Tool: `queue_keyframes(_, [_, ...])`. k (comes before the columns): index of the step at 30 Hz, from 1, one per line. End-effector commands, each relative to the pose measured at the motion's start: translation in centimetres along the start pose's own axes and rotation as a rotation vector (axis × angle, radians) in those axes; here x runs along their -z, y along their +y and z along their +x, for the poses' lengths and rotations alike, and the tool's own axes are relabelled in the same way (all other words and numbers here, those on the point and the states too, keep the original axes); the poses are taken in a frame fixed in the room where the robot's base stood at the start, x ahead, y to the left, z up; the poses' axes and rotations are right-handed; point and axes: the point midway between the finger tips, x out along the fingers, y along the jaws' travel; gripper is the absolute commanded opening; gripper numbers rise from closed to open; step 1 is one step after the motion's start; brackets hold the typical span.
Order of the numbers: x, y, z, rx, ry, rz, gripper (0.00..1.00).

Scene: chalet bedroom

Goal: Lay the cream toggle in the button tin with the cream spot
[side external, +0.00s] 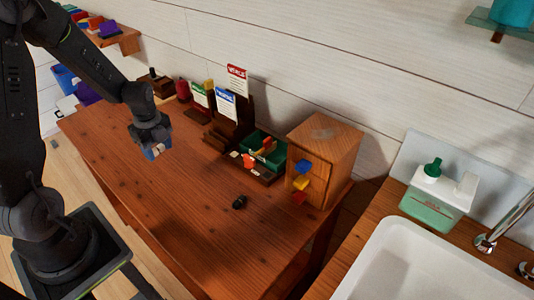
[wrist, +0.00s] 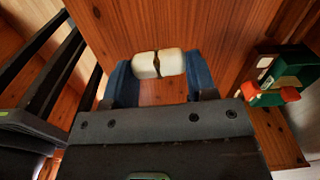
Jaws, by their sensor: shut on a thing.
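My gripper (wrist: 160,72) is shut on the cream toggle (wrist: 172,62), a short rounded cream piece with a dark band around its middle. The toggle lies crosswise between the blue fingertips. In the side view my gripper (side external: 155,151) is above the left part of the wooden table, clear of the other things; the toggle is too small to make out clearly there. A dark tray (side external: 264,178) with small light marks stands in front of a green bin (side external: 273,160) near the cabinet. I cannot tell which compartment or tin has the cream spot.
A wooden cabinet (side external: 326,143) with coloured knobs stands at the table's right end. Card stands with red, blue and green cards (side external: 226,105) line the back. A small black object (side external: 239,202) lies on the table (side external: 190,215). The front and middle are mostly clear.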

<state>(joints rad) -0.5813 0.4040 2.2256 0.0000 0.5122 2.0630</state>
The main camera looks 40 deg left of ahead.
Motion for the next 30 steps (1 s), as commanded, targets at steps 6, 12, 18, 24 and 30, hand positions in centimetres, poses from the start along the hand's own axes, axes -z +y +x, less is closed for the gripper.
queue_keyframes(6, [0.0,0.0,0.0,0.000,0.000,0.000,0.30])
queue_keyframes(12, [0.5,-0.3,0.0,0.000,0.000,-0.044,0.30])
queue_keyframes(18, [2.6,-1.8,-0.1,0.002,0.000,-0.268,0.30])
queue_keyframes(24, [5.6,-3.3,-0.1,0.000,0.000,-0.580,0.30])
queue_keyframes(30, [8.8,-4.7,-0.2,0.001,0.000,-0.893,0.30])
